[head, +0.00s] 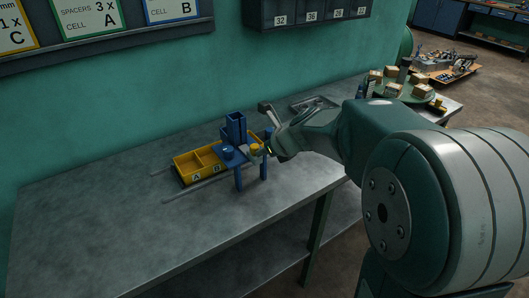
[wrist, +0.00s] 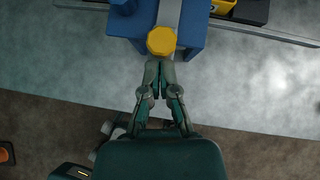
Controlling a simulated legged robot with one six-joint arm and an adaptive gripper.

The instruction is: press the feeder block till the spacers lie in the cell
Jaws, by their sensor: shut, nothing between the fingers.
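The blue feeder (head: 236,128) stands on the bench over a yellow tray (head: 181,177) with cells lettered A and B. A yellow eight-sided block (head: 255,149) sits on the feeder's near right side; it also shows in the wrist view (wrist: 161,41). My gripper (head: 268,150) is at this block's right side. In the wrist view my gripper's fingertips (wrist: 158,64) are together, empty and right at the block's near edge; I cannot tell whether they touch. The visible part of cell A looks empty. I cannot make out spacers; the feeder hides part of the tray.
Grey rails (head: 196,190) run along the tray. A wall card (head: 90,20) reads "SPACERS 3x CELL A". A green round stand (head: 395,92) with small boxes is at the bench's far right. The bench's left part (head: 90,220) is clear.

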